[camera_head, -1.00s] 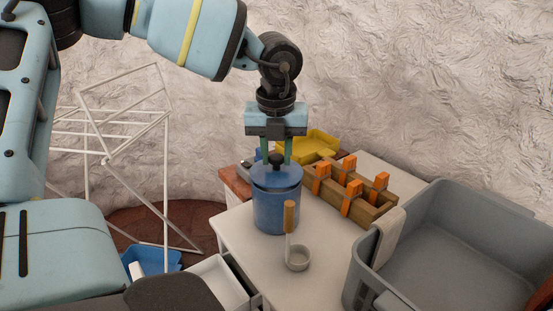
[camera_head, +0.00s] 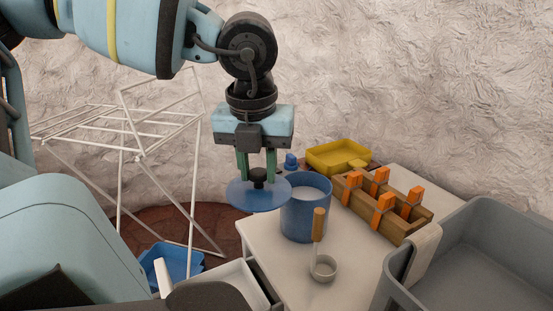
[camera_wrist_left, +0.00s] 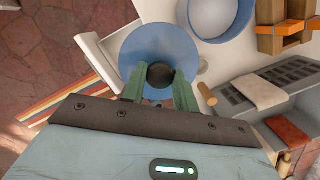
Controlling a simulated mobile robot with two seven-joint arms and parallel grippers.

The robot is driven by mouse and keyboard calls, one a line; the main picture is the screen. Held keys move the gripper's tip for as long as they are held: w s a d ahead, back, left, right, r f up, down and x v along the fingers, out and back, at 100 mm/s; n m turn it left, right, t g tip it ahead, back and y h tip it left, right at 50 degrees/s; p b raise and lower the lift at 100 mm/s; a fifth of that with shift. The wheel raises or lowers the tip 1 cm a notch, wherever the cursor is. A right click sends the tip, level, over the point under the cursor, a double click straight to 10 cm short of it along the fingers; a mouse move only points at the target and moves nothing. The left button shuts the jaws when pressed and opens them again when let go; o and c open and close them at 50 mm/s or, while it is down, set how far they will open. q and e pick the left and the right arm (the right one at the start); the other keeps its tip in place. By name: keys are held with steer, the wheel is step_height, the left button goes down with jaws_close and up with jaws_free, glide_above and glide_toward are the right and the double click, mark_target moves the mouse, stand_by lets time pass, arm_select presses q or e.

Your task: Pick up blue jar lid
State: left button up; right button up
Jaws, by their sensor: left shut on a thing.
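The blue jar lid (camera_head: 259,196) is a flat blue disc with a dark round knob. My left gripper (camera_head: 257,172) is shut on the knob, its green fingers on either side, and holds the lid in the air to the left of the jar. The blue jar (camera_head: 306,215) stands upright and uncovered on the white table, with pale contents inside. In the left wrist view the lid (camera_wrist_left: 160,42) lies under the fingers, and the open jar (camera_wrist_left: 218,15) is beside it. My right gripper is not in view.
A long-handled cup (camera_head: 323,266) stands in front of the jar. A wooden block with orange pegs (camera_head: 392,215), a yellow tray (camera_head: 340,155) and a grey bin (camera_head: 480,240) are to the right. A white drying rack (camera_head: 140,150) and a blue bin (camera_head: 170,268) are left.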

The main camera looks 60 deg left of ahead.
mark_target(243, 195)
arm_select(q)
steer(key=shift+s+d+r, duration=0.1)
steer(key=shift+s+d, duration=0.05)
steer(key=shift+s, duration=0.7)
steer(key=shift+s+d+r, duration=0.1)
steer(key=shift+s, duration=0.75)
steer(key=shift+f, duration=0.1)
